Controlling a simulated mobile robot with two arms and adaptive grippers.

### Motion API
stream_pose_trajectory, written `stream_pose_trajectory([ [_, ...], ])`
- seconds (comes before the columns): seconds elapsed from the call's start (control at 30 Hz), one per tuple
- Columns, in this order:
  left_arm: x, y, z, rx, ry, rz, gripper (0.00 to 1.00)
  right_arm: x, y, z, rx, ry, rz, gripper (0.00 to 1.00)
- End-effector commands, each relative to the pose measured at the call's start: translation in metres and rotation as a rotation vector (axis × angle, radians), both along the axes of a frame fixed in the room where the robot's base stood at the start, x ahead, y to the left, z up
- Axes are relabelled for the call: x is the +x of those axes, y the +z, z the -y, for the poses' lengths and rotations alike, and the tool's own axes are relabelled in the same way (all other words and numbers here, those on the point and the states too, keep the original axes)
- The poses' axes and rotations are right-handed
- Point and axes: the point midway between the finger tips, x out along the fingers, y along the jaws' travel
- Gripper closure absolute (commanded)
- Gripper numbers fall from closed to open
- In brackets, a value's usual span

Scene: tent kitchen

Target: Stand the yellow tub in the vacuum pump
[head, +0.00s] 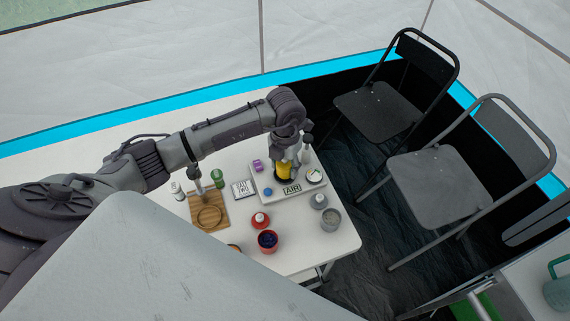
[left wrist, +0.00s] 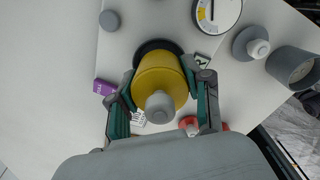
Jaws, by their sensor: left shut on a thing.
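The yellow tub (head: 284,169), with a grey knob on top (left wrist: 160,106), is held upright between the fingers of my left gripper (left wrist: 162,87). The gripper also shows in the head view (head: 290,157), coming down from above. The tub is over the white vacuum pump (head: 262,191), which carries an AIR label and a round dial (left wrist: 217,14). A black round seat (left wrist: 157,46) on the pump shows just behind the tub. Whether the tub touches the seat or is just above it I cannot tell. My right gripper is not in view.
A wooden board (head: 222,219), red bottle (head: 260,220), red cup (head: 268,242), grey bottle (head: 318,202) and grey cup (head: 331,219) are near. Two chairs stand right.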

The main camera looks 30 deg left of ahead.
Motion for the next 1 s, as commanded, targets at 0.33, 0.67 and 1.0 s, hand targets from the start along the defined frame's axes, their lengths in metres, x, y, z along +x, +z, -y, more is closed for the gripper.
stream_pose_trajectory([
  [0.33,0.0,-0.008,0.0,0.0,0.0,0.0,0.7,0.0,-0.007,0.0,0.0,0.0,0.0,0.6],
  [0.67,0.0,-0.014,0.0,0.0,0.001,0.0,0.7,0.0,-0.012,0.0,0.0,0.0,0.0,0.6],
  [1.0,0.0,-0.008,0.0,0.0,0.001,0.0,0.7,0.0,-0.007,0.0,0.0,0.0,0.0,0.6],
])
